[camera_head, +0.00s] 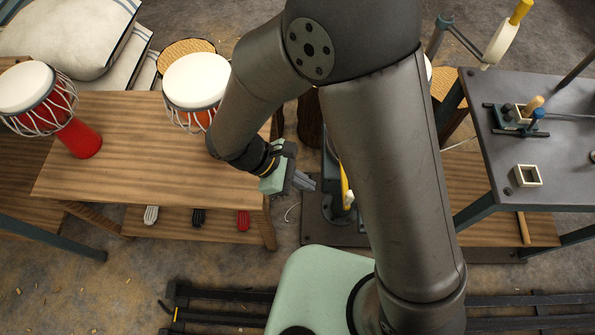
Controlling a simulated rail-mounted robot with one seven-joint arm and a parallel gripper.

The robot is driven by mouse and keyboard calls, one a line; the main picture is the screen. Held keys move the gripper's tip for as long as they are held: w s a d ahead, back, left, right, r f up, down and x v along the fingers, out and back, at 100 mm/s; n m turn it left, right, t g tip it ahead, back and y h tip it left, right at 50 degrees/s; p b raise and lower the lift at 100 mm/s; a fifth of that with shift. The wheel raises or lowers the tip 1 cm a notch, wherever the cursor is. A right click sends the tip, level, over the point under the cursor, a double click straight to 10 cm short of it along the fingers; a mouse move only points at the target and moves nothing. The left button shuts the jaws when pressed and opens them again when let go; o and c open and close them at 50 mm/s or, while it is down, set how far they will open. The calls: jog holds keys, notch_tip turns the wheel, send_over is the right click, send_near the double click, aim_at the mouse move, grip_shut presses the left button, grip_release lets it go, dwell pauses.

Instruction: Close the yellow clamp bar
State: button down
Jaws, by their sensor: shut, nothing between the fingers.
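A yellow bar (344,184), likely the clamp bar, stands roughly upright at a dark stand just right of my gripper. My large arm link hides part of it and of the stand. My gripper (305,182) is shut and empty, its grey fingers pointing right towards the bar. A small gap seems to lie between the fingertips and the bar, but I cannot tell the depth. I cannot tell how far the bar is open.
A wooden table (150,178) at left holds a red goblet drum (83,139) and a white-topped drum (195,80). A dark metal table (520,165) at right carries a small vise (517,120) and a square frame (527,175). A yellow-tipped white lever (502,40) rises behind it.

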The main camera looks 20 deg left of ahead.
jog(key=w+d+f, duration=0.1)
jog(key=d+f, duration=0.1)
jog(key=d, duration=0.4)
jog(key=shift+d+f+p, duration=0.3)
jog(key=shift+d+p, duration=0.05)
